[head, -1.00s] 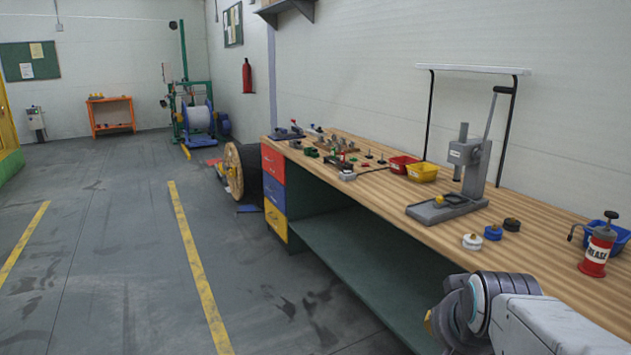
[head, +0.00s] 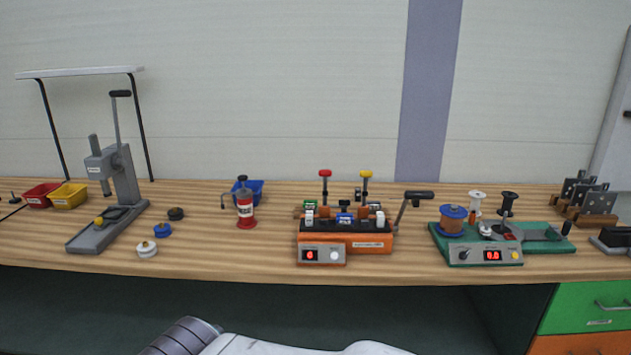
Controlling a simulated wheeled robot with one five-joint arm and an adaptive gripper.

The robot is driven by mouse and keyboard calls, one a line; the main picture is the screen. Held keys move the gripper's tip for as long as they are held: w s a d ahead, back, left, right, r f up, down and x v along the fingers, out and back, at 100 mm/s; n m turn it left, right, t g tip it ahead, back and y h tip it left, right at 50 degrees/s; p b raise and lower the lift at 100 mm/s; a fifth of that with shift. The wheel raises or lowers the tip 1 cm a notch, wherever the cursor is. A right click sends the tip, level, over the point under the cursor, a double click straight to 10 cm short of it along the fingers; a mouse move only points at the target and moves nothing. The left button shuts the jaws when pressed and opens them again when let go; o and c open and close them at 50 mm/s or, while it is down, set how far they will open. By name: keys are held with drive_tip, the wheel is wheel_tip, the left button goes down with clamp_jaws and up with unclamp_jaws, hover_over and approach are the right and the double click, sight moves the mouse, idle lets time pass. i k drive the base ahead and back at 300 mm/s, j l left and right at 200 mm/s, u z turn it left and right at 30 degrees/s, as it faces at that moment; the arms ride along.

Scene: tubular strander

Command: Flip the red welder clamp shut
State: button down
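An orange welder (head: 347,240) with a small red display stands on the wooden workbench, at the middle of the head view. Its red clamp (head: 325,185) has a red knob on an upright dark lever, on the left of the welder. A similar clamp with a yellow knob (head: 366,185) stands upright on the right. A black-handled lever (head: 412,198) sticks up at the welder's right end. Part of my arm shows at the bottom edge, below the bench front. My gripper is outside the frame.
To the right is a green spool device (head: 500,240). Bare wood lies in front of the welder.

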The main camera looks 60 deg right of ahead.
sight(325, 174)
drive_tip(key=l+z, duration=0.1)
drive_tip(key=z, duration=1.9)
